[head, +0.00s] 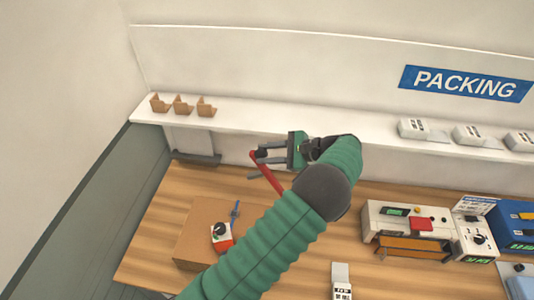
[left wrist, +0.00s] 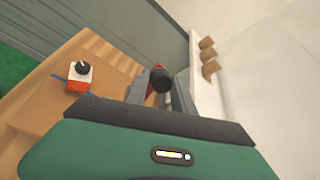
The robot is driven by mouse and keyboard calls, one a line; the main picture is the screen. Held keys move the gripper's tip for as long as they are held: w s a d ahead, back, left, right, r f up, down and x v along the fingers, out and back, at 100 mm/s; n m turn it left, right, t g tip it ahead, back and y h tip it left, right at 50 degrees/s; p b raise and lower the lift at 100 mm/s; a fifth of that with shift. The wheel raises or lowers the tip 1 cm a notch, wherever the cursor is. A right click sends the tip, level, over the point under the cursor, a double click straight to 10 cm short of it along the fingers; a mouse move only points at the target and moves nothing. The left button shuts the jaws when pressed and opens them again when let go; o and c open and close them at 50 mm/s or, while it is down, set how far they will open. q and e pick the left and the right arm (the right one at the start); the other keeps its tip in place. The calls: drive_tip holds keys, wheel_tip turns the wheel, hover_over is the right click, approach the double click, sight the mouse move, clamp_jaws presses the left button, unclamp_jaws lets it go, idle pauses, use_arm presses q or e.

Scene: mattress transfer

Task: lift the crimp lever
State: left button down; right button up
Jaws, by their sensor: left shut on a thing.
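The crimp lever (head: 267,171) is a red bar that slants up and to the left from behind my arm in the head view. Its lower end is hidden by the arm. My left gripper (head: 256,163) is at the lever's upper end, with its grey fingers on either side, and is shut on it. In the left wrist view, a dark round knob (left wrist: 161,80) with red behind it sits between the fingers of the left gripper (left wrist: 163,82). My right gripper is not in view.
A small red-and-white device with a black knob (head: 221,234) sits on a brown board on the wooden bench (head: 150,245). A white shelf (head: 250,119) holds brown pieces (head: 182,105). A cream machine (head: 415,222) stands at right. Bench front-centre is partly covered by my arm.

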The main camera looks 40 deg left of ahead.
use_arm(q)
drive_tip(key=shift+w+r, duration=0.15)
drive_tip(key=shift+r, duration=0.05)
drive_tip(key=c, duration=1.1)
unclamp_jaws()
drive_tip(key=shift+d, duration=0.15)
drive_tip(key=shift+w+d, duration=0.1)
drive_tip(key=shift+d, duration=0.1)
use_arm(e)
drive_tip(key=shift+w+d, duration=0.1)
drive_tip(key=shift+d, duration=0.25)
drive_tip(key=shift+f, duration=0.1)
